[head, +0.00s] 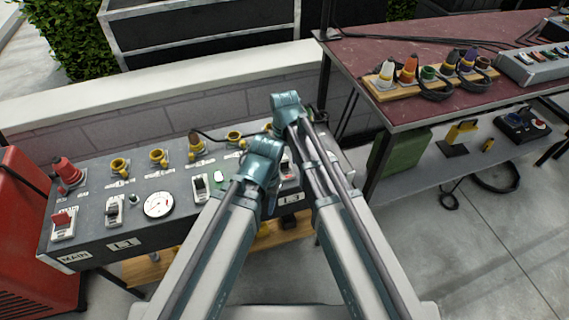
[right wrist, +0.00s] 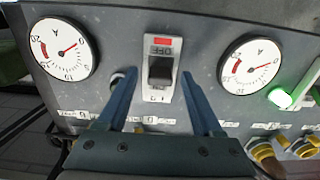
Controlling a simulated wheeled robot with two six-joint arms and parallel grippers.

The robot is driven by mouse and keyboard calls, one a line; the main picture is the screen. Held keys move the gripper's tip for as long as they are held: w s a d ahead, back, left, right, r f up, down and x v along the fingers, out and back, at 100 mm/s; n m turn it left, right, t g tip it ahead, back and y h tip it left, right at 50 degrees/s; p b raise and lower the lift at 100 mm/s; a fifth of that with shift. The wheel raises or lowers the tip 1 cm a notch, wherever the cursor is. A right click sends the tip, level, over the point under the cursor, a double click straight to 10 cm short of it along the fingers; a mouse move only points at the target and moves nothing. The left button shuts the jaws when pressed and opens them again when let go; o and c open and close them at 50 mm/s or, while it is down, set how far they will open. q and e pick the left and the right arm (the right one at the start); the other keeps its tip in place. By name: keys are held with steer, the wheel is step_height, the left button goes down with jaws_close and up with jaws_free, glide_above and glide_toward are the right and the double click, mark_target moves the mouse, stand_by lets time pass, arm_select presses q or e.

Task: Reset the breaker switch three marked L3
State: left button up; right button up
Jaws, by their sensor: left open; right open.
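In the right wrist view a breaker switch (right wrist: 161,72) has a white plate, black lever and red mark, with its OFF text upside down. It appears to be the third numbered breaker on the panel (head: 90,245); its L3 label is not readable. My right gripper (right wrist: 158,78) is open, its two blue fingers apart on either side of the switch, holding nothing. In the head view this switch (head: 287,170) is partly hidden by my arms. My left gripper (head: 264,150) is over the panel beside the right arm; its fingertips are hidden.
Gauges flank the switch, one left (right wrist: 62,48) and one right (right wrist: 250,63). A green lamp (right wrist: 280,98) glows. Other breakers (head: 114,210) (head: 201,187), a red MAIN switch (head: 63,223) and yellow sockets (head: 158,157) share the panel. A red-topped table (head: 425,65) stands right.

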jaws_close()
stand_by(0.3)
